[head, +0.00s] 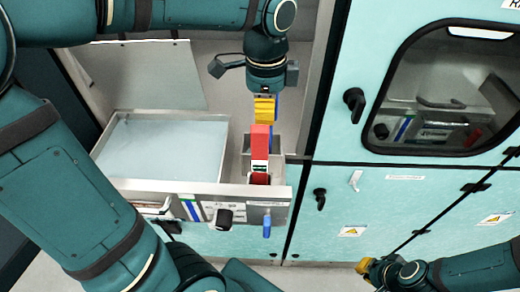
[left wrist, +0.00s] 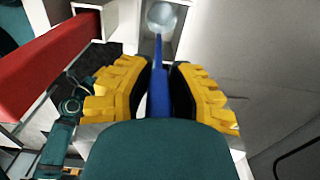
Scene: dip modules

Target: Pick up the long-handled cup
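The long-handled cup has a blue handle (left wrist: 160,90) and a pale round cup end (left wrist: 162,17), seen in the left wrist view. In the head view, a strip of blue handle (head: 276,106) shows beside the yellow fingers. My left gripper (head: 265,120) points down over the narrow compartment at the drawer's right. In the left wrist view, its two fingers (left wrist: 160,85) stand close on both sides of the handle and appear shut on it. The cup end is hidden in the head view. My right gripper (head: 364,267) is low at the right; its finger gap is not clear.
A red block-like part (head: 260,140) stands just below the left fingers; it fills the left of the wrist view (left wrist: 50,65). The open metal drawer (head: 150,187) holds a wide pale tray surface (head: 165,148). A turquoise cabinet (head: 400,210) with black latches stands at the right.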

